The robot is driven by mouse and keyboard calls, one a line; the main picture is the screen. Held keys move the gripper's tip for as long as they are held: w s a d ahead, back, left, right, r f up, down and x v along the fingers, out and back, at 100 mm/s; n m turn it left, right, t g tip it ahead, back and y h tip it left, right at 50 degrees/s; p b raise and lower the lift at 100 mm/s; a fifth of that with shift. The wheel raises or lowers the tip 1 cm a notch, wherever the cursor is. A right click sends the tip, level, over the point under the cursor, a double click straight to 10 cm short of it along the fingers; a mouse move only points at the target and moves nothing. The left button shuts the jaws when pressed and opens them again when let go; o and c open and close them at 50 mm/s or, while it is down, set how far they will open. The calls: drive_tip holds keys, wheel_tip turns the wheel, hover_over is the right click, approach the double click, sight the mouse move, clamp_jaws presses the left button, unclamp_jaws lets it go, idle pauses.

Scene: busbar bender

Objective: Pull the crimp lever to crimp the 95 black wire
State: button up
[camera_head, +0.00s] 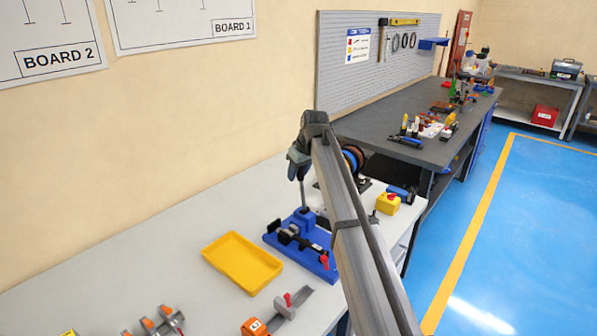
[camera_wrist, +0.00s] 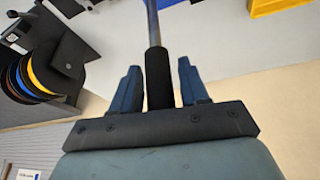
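The crimp tool (camera_head: 322,262) has a blue base with black parts and red-tipped pieces, and stands on the white table. Its crimp lever (camera_head: 303,195) rises nearly upright from a blue block. My gripper (camera_head: 298,165) is at the top of this lever. In the wrist view the lever's black grip (camera_wrist: 159,78) stands between the two fingers of my gripper (camera_wrist: 160,85). Narrow gaps show on both sides of the grip, so the fingers look open around it. I cannot make out the 95 black wire in either view.
A yellow tray (camera_head: 243,262) lies left of the crimp tool. A grey tool with a red handle (camera_head: 290,305) is in front. Coloured spools (camera_wrist: 30,78) and a yellow box with a red button (camera_head: 388,203) stand behind. My arm hides part of the table.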

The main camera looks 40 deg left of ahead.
clamp_jaws()
idle(0.4)
drive_tip(key=shift+d+r+y, duration=0.1)
drive_tip(key=shift+d+y, duration=0.3)
drive_tip(key=shift+d, duration=0.4)
drive_tip(key=d+f+y, duration=0.4)
drive_tip(key=d+y, duration=0.2)
drive_tip(key=d, duration=0.1)
drive_tip(key=d+f+m+y, duration=0.1)
drive_tip(key=d+f+y, duration=0.2)
drive_tip(key=d+y, duration=0.4)
drive_tip(key=shift+d+f+t, duration=0.2)
drive_tip(key=shift+f+t, duration=0.2)
drive_tip(key=shift+f+y, duration=0.1)
drive_tip(key=shift+y, duration=0.2)
